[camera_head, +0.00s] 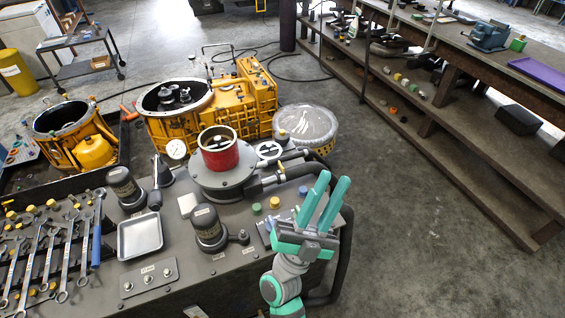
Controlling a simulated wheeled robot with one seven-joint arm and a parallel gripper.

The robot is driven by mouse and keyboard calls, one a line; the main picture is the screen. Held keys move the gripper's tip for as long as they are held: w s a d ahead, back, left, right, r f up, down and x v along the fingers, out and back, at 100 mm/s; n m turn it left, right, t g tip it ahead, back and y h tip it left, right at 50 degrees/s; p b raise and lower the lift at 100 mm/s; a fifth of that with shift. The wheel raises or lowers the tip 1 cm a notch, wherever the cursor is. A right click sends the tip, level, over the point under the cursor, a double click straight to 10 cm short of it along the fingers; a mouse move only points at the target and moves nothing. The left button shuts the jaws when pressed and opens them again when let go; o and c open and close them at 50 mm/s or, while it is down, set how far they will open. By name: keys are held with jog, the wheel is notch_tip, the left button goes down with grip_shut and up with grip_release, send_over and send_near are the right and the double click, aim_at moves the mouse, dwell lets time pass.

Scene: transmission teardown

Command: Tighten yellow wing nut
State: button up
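My gripper (334,179) is mint green and stands at the right end of the grey workbench (194,264), its two fingers pointing up. The fingers are apart with a gap between them, and nothing shows between them. I cannot make out a yellow wing nut for certain. A small pale yellow cap (274,202) sits on the bench top left of the gripper, beside a green cap (257,208) and near a blue one (303,190). The caps are too small to show wings. The gripper and wrist hide part of the bench's right end.
A red cylinder on a grey flange (222,180), dark canisters (208,228), a metal tray (140,236) and several wrenches (53,247) crowd the bench. Yellow transmission housings (251,102) stand behind it. A dark hose loops at the right. Open floor (430,240) lies right of the gripper.

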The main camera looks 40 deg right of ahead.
jog(key=s+d+m+g+y, duration=0.3)
jog(key=d+m+g+y, duration=0.25)
jog(key=m+g, duration=0.4)
jog(key=s+d+m+g+y, duration=0.45)
jog(key=d+m+g, duration=0.3)
jog(key=g, duration=0.25)
jog(key=n+t+y, duration=0.4)
jog(key=t+y, duration=1.4)
send_near(281, 165)
jog(key=shift+g, duration=0.25)
jog(key=x, duration=0.8)
jog(key=shift+w, duration=0.15)
